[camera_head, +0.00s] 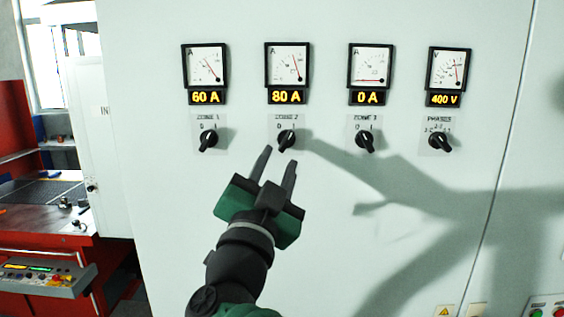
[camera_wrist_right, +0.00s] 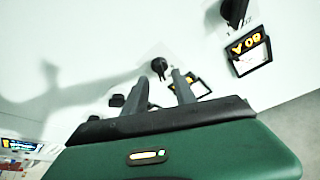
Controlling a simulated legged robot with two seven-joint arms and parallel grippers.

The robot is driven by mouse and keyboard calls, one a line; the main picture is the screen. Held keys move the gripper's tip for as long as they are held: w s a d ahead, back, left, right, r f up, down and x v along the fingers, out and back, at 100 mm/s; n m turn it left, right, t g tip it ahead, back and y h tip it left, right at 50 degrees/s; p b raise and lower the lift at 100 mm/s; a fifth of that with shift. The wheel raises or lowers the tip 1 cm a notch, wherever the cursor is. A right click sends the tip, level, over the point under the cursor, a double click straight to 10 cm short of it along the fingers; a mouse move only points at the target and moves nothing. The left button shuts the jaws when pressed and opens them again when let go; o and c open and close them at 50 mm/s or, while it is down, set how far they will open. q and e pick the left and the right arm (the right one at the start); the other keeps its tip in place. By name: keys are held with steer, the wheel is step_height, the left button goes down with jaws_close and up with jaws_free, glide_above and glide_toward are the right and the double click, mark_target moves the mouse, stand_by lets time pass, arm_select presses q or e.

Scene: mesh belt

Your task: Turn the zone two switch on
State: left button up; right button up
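The zone two switch (camera_head: 287,139) is a black rotary knob on a pale plate, under a meter (camera_head: 287,70) reading 80 A. Its grip leans to the upper right, toward the 1 mark. My right gripper (camera_head: 281,156) is just below the knob, its two dark fingers apart and pointing up at it; nothing is between them. Contact with the knob cannot be told. In the wrist view the fingers (camera_wrist_right: 160,84) also stand apart. My left gripper is not in view.
Zone one's knob (camera_head: 208,139) is on the left, under 60 A. Zone three's knob (camera_head: 364,141) and the phases knob (camera_head: 440,142) are on the right. The panel (camera_head: 330,240) is flat, with arm shadows. A red workbench (camera_head: 45,245) stands left.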

steer(key=b+v, duration=0.3)
steer(key=v, duration=0.9)
steer(key=shift+b, duration=0.4)
